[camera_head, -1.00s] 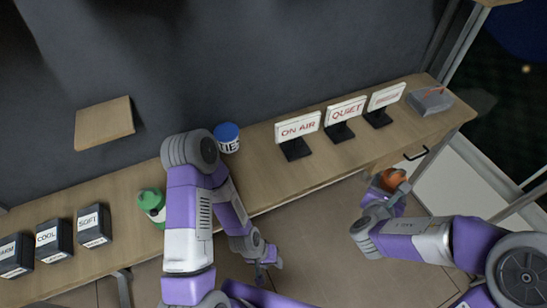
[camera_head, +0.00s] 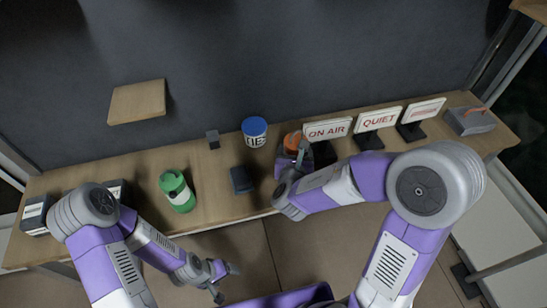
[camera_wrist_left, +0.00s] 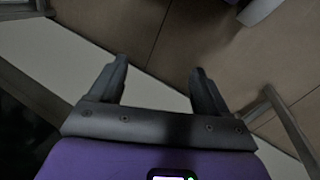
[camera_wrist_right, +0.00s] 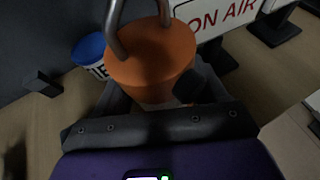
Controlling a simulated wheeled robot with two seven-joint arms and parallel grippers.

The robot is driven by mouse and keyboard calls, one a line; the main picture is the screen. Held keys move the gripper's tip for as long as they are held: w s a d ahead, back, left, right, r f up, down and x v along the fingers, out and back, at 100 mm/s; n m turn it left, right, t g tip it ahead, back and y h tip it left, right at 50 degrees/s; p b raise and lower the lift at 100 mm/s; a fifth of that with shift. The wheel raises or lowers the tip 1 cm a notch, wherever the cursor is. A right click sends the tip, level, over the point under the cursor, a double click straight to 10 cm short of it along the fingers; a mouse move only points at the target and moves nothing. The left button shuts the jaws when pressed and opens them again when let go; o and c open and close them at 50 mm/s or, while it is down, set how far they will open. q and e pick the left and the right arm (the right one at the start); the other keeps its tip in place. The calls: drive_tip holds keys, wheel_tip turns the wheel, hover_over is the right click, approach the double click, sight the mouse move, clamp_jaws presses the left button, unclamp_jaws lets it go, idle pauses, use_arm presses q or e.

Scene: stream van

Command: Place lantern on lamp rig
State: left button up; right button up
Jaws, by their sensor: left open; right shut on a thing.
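The orange lantern (camera_head: 292,141), with a metal loop handle, is in my right gripper (camera_head: 299,160), above or at the bench's back part, left of the ON AIR sign. The right wrist view shows the lantern (camera_wrist_right: 152,62) close up between the fingers, partly hiding them. Whether its base touches the bench cannot be told. My left gripper (camera_head: 228,280) is open and empty in front of the bench; its spread fingers also show in the left wrist view (camera_wrist_left: 160,82). I cannot tell which item is the lamp rig; a dark block (camera_head: 241,180) and a small dark piece (camera_head: 213,139) stand nearby.
On the wooden bench (camera_head: 140,175) stand a blue labelled can (camera_head: 254,132), a green container (camera_head: 177,191), the ON AIR (camera_head: 327,129) and QUIET (camera_head: 377,119) signs, another sign (camera_head: 424,109) and a grey box (camera_head: 471,121). A wooden shelf (camera_head: 137,101) juts from the wall.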

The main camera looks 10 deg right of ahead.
sight(290, 138)
use_arm(q)
drive_tip(key=o, duration=0.4)
wheel_tip(290, 138, down, 7)
drive_tip(key=b, duration=0.6)
drive_tip(key=shift+r, duration=0.1)
drive_tip(key=shift+c, duration=0.2)
use_arm(e)
drive_tip(key=w+r+m+h, duration=0.1)
drive_tip(key=w+a+r+m+h, duration=0.1)
drive_tip(key=w+r, duration=0.1)
drive_tip(key=shift+g, duration=0.3)
drive_tip(key=s+a+r+m+g+h+b, duration=0.1)
drive_tip(key=s+a+r+h+b, duration=0.2)
drive_tip(key=b, duration=0.4)
use_arm(q)
wheel_tip(290, 138, down, 12)
drive_tip(key=b, duration=0.4)
drive_tip(key=shift+r, duration=0.25)
use_arm(e)
drive_tip(key=shift+y, duration=0.7)
drive_tip(key=f, duration=0.6)
drive_tip(key=w+f, duration=0.1)
drive_tip(key=f, duration=0.2)
drive_tip(key=shift+f+b, duration=0.2)
drive_tip(key=shift+b, duration=0.1)
use_arm(q)
drive_tip(key=shift+f, duration=0.1)
use_arm(e)
drive_tip(key=o, duration=1.2)
